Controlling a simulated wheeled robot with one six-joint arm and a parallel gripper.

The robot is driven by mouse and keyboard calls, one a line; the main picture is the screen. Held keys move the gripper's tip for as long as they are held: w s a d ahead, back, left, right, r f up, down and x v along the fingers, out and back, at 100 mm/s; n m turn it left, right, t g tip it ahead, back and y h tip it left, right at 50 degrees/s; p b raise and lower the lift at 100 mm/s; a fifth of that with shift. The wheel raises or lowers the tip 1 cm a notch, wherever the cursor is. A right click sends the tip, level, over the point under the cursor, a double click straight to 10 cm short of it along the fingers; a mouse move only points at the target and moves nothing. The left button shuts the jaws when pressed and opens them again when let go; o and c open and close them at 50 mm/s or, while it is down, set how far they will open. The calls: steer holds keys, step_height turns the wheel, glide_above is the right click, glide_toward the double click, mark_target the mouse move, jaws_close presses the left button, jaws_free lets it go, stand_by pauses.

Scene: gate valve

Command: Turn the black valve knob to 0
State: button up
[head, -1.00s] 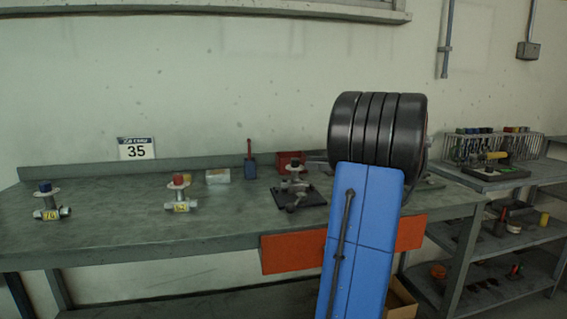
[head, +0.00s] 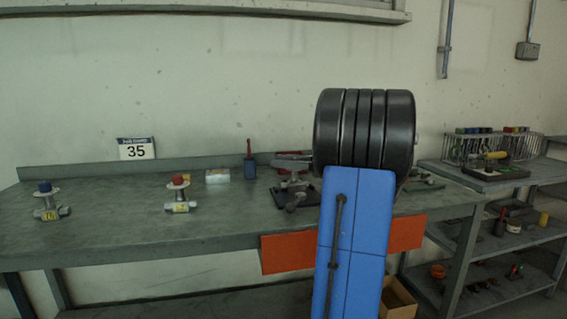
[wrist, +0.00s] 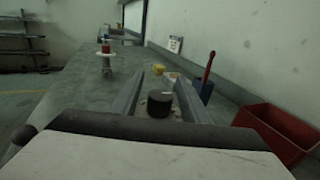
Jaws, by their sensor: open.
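The black valve knob (wrist: 160,103) shows in the wrist view as a dark round cap. It lies between the two fingers of my gripper (wrist: 161,78), which is open; I cannot tell whether either finger touches it. In the head view the valve body (head: 294,190) stands on a dark base plate on the bench, and my gripper (head: 291,157) is over its top, largely covering the knob. The knob's marks and angle cannot be read in either view.
On the bench (head: 110,220) stand a red-knobbed valve (head: 179,192) and a blue-knobbed valve (head: 46,200) to the left. A blue holder with a red handle (head: 249,165) and a white block (head: 217,176) stand behind. A red bin (wrist: 278,130) is close on the right in the wrist view.

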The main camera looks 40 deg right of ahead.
mark_target(293, 159)
steer(key=shift+c, duration=0.5)
jaws_close()
